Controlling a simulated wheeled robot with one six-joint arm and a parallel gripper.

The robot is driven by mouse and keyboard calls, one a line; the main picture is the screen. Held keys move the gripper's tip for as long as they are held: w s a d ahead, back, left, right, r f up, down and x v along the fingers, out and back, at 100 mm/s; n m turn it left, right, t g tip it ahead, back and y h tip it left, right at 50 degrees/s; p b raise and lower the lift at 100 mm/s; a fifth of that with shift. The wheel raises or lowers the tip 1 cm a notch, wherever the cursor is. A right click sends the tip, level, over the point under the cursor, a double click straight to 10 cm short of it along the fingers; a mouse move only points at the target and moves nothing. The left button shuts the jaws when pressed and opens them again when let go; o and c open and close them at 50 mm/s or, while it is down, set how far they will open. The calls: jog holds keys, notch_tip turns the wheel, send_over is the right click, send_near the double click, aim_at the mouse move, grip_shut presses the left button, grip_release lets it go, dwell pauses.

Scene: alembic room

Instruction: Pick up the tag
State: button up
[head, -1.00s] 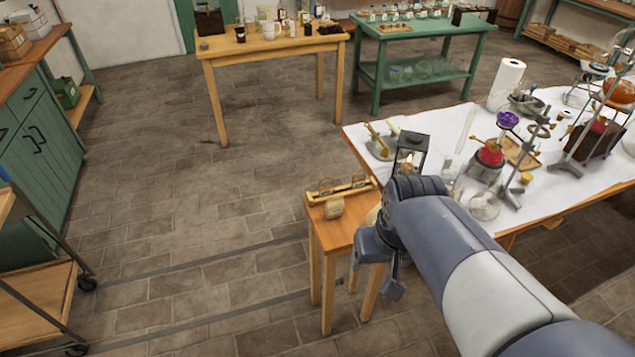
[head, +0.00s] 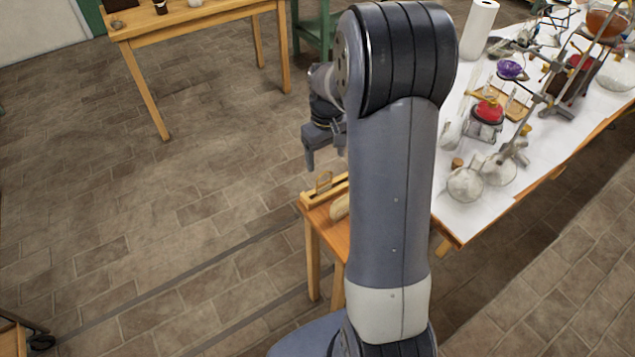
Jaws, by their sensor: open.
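A small wooden stand (head: 312,199) lies along the back edge of a small wooden side table (head: 318,224). A small brown upright piece (head: 323,182) sits on the stand and may be the tag; it is too small to tell. A pale tan rounded piece (head: 340,207) lies in front of the stand, partly hidden by my arm. My gripper (head: 325,155) is open and hangs above and just behind the stand, fingers pointing down. It appears empty and apart from these things. One finger is partly hidden by my arm.
My arm hides much of the side table. To the right, a white-covered table (head: 455,205) holds flasks (head: 465,184), metal stands and a paper towel roll (head: 479,30). A wooden table (head: 190,25) stands at the back.

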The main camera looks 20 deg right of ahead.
aim_at(324, 172)
notch_tip(324, 172, down, 9)
jog(key=shift+w+a+f+p, duration=0.1)
jog(key=shift+w+f+p, duration=0.05)
jog(key=shift+p, duration=0.5)
jog(key=shift+c, duration=0.3)
jog(key=c, duration=1)
